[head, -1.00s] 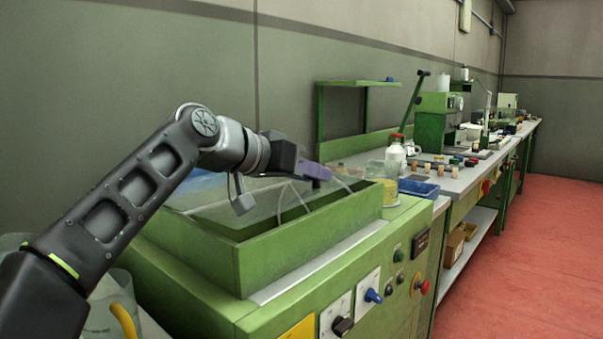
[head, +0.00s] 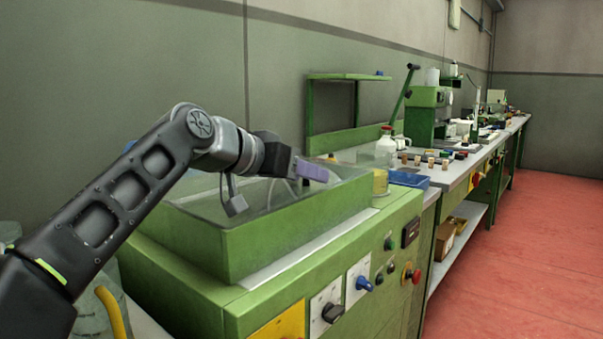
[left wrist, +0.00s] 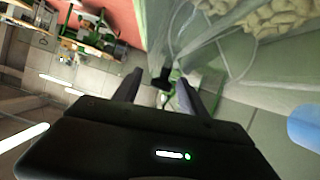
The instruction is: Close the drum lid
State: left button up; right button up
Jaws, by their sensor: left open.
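The green drum housing (head: 300,222) stands at left centre in the head view. Its clear lid (head: 205,205) lies low over the top, hazy and see-through. I cannot tell whether its edge rests fully on the rim. My left gripper (head: 314,172) is over the lid's right part, with purple-grey fingers. In the left wrist view the gripper (left wrist: 160,84) is open, and a small dark piece (left wrist: 162,77) shows between the fingertips. Clear lid material (left wrist: 185,30) and pale corks (left wrist: 268,15) show beyond. I cannot tell whether the fingers touch the lid. My right gripper is not in view.
Knobs and a red button (head: 416,276) are on the housing's front panel. A blue tray (head: 408,179), a clear bottle (head: 385,148) and a bench (head: 455,172) with small parts stand to the right. The red floor (head: 510,235) is clear.

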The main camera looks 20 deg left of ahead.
pick_arm(q)
jog(key=v, duration=0.7)
jog(key=shift+s+r, duration=0.1)
jog(key=shift+s+a, duration=0.1)
jog(key=shift+s, duration=0.15)
dwell(0.4)
